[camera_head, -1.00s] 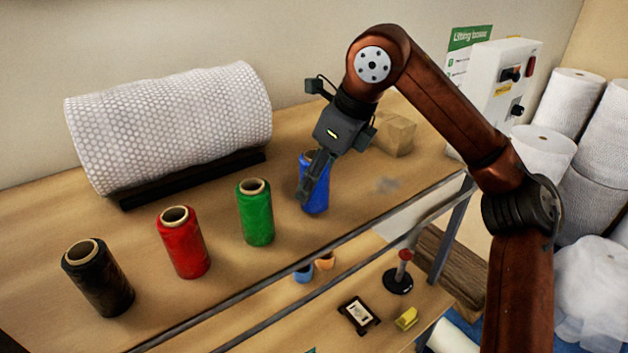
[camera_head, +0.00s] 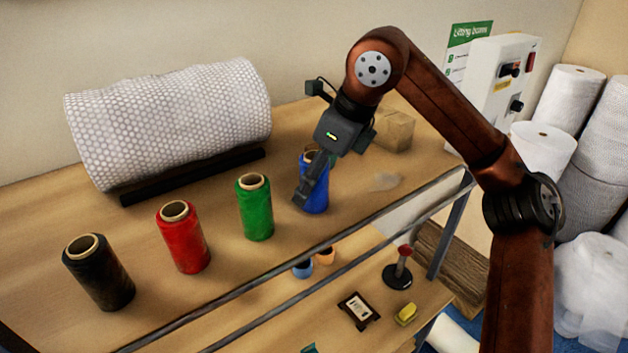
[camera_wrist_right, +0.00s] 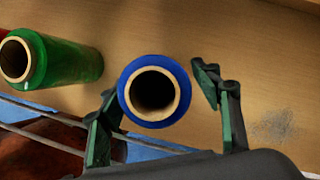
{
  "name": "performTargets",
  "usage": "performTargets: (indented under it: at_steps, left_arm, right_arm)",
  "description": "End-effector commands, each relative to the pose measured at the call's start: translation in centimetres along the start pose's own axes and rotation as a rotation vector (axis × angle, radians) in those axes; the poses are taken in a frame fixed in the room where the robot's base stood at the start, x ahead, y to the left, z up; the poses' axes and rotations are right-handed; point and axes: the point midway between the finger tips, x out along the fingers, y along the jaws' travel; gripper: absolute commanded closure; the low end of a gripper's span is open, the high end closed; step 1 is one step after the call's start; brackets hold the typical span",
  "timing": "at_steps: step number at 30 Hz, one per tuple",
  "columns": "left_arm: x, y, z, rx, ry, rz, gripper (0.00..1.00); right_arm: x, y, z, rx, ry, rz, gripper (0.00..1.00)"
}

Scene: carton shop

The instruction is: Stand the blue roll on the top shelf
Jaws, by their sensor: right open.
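The blue roll (camera_head: 318,190) stands upright on the top shelf (camera_head: 225,215), at the right end of a row of rolls. My right gripper (camera_head: 308,195) reaches down in front of it and hides part of it. In the right wrist view the blue roll (camera_wrist_right: 154,90) shows from above, with its cardboard core. The open fingers of my right gripper (camera_wrist_right: 165,115) are on either side of the roll, with a visible gap at the right finger. Whether the left finger touches it I cannot tell. My left gripper is not in view.
A green roll (camera_head: 254,207), a red roll (camera_head: 183,237) and a black roll (camera_head: 99,272) stand to the left. A bubble wrap roll (camera_head: 170,120) lies behind. A carton (camera_head: 393,130) is at the back right. A lower shelf (camera_head: 330,285) holds a stamp (camera_head: 399,272) and small items.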

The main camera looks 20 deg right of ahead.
Motion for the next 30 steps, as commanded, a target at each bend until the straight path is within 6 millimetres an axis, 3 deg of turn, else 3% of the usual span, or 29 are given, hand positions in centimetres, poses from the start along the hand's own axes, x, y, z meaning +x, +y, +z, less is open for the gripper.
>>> performTargets:
  at_steps: [5, 13, 19, 24, 30]
  left_arm:
    - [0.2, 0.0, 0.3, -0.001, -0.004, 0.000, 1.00]
    - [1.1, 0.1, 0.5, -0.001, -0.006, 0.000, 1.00]
    - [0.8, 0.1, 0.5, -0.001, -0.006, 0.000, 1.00]
    - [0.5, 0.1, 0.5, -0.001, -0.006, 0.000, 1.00]
    - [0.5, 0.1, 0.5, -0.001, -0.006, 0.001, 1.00]
  right_arm:
    - [-1.3, 0.0, 0.2, 0.001, -0.003, -0.001, 0.42]
    - [-6.8, 0.1, 0.1, 0.001, -0.004, -0.001, 0.42]
    - [-10.6, 0.0, 0.2, 0.001, -0.001, -0.003, 0.42]
    - [-12.0, 0.0, 0.1, 0.002, -0.001, -0.002, 0.42]
    - [-12.3, 0.0, 0.1, 0.000, 0.001, 0.000, 0.42]
